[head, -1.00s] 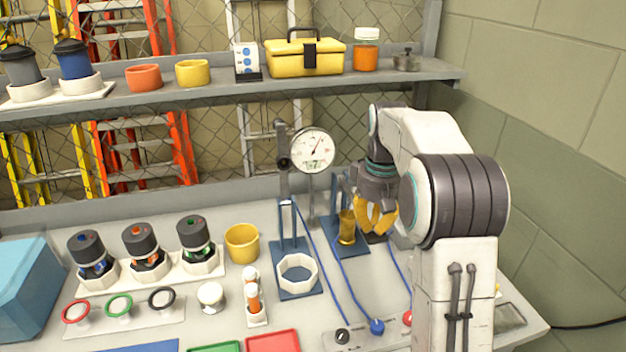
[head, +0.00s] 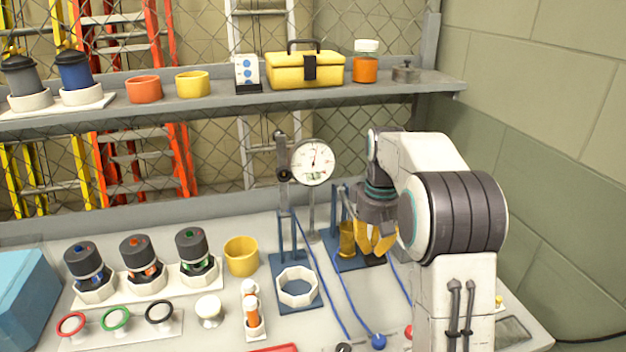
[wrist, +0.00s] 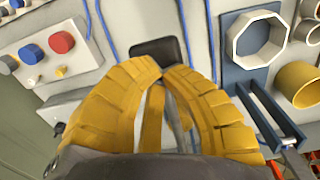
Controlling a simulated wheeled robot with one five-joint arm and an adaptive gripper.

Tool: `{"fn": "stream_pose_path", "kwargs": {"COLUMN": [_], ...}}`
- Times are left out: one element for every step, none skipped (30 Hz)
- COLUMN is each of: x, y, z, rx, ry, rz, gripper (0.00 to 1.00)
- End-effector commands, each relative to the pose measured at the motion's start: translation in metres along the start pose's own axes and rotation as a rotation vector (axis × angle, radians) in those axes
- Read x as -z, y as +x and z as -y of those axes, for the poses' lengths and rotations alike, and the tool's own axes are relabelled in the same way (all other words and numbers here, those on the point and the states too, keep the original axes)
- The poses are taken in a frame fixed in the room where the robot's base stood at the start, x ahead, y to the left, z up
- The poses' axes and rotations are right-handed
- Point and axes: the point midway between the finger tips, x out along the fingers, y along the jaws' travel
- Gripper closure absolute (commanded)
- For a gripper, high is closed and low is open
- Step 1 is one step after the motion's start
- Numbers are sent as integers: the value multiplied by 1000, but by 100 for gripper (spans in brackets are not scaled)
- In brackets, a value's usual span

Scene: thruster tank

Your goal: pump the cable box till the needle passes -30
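The round white gauge (head: 313,161) stands on a post at the back of the bench. Its needle points nearly straight up; the numbers are too small to read. In the wrist view my gripper's yellow fingers (wrist: 162,70) curve together until the tips nearly meet, with nothing seen gripped. A black pad (wrist: 160,48) lies just beyond the tips; I cannot tell whether they touch it. No part is plainly marked as the cable box; blue cables (head: 337,275) run beside the stands.
A panel with blue and red knobs (wrist: 61,42) lies left in the wrist view. A white octagonal ring (head: 297,287) sits on another blue stand left of my gripper. A yellow cup (head: 241,256) and several dark-capped canisters (head: 139,262) stand farther left. A shelf (head: 225,101) runs above.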

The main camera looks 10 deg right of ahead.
Motion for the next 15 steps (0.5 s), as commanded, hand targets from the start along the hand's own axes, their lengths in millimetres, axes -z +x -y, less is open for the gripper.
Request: {"fn": "stream_pose_path", "kwargs": {"x": [0,0,0,0,0,0,0,0,0,0,0,0,0,0,0], "y": [-15,-19,-25,-29,-34,-39,-44,-48,-54,-58,-62,-68,-72,-76,-82], "z": [0,0,0,0,0,0,0,0,0,0,0,0,0,0,0], "rx": [0,0,0,0,0,0,0,0,0,0,0,0,0,-1,-1], "ry": [0,0,0,0,0,0,0,0,0,0,0,0,0,0,0], "rz": [1,0,0,-1,-1,-1,-1,-2,-2,-2,-2,-2,-2,-2,-2], "gripper": [100,100,100,100,100,100,100,100,100,100,100,100,100,100,100]}}
